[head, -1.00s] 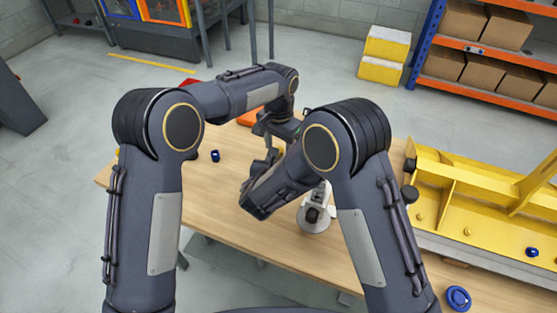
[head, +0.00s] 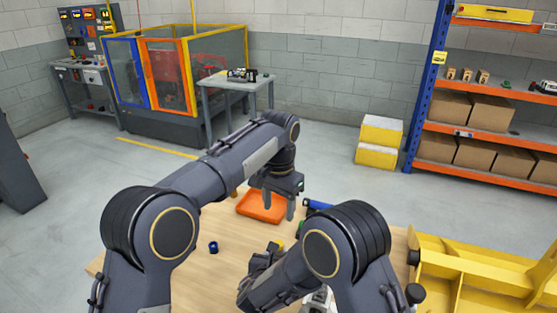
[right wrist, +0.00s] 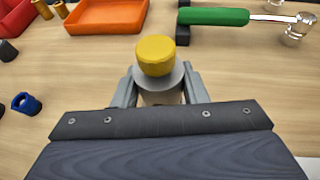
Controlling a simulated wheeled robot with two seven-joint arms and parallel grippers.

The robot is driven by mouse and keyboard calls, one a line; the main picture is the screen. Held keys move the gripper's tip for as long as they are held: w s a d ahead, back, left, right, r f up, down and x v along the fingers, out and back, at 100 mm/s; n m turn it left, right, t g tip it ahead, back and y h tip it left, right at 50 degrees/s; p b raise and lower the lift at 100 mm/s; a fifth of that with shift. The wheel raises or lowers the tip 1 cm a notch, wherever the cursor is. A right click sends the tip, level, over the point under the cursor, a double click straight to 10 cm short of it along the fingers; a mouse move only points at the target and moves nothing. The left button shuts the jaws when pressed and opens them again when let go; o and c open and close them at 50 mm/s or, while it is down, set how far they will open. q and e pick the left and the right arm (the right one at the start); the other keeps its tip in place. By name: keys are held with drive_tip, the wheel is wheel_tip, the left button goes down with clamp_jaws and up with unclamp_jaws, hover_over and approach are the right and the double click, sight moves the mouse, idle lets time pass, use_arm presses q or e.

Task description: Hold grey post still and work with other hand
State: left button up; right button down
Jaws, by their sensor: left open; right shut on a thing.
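A grey post (right wrist: 157,82) with a round flange and a yellow cap (right wrist: 155,56) on top stands upright over the wooden table in the right wrist view. My right gripper (right wrist: 158,92) is shut on it, one finger on each side below the flange. In the head view the yellow cap (head: 278,245) shows small beside my right gripper (head: 264,258), and the post is mostly hidden. My left gripper (head: 280,206) is open with its fingers pointing down, at the orange tray's right side, farther back than the post. I see nothing between its fingers.
The orange tray (head: 250,207) lies at the table's back. A green-handled tool (right wrist: 215,17) lies behind the post to the right. A blue ring (right wrist: 26,104) and brass pieces (right wrist: 62,9) lie to the left. A yellow frame (head: 480,280) borders the table's right side.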

drive_tip(key=c, duration=0.8)
unclamp_jaws()
drive_tip(key=shift+o, duration=0.2)
